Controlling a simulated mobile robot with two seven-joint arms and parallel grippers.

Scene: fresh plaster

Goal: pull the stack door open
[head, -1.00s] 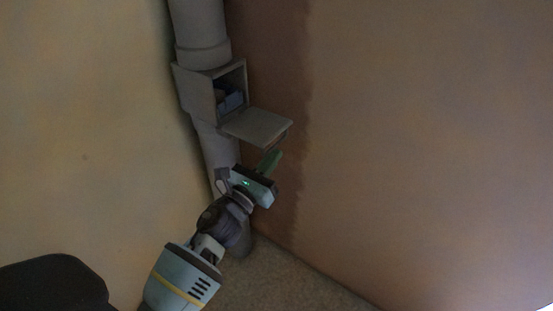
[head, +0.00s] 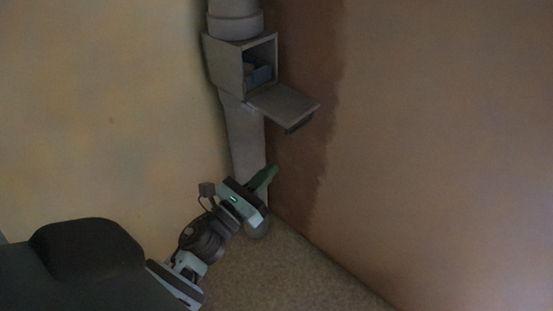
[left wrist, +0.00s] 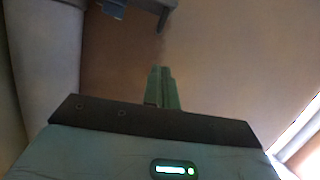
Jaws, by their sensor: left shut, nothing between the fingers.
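The stack door (head: 284,104) is a grey flap, hinged at its lower edge and folded down to about level. It stands open on the front of a grey box (head: 226,66) on the vertical stack pipe (head: 243,140). Blue-grey things (head: 258,73) show inside the box. My left gripper (head: 271,172), with green fingers, is shut and empty below the door and apart from it. Its shut fingers also show in the left wrist view (left wrist: 163,80), where part of the door (left wrist: 150,4) is at the top edge. My right gripper is not in view.
The pipe stands in a corner between a yellowish wall (head: 100,110) on the left and a brown wall (head: 430,130) with a darker damp-looking band on the right. The speckled floor (head: 285,270) is clear.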

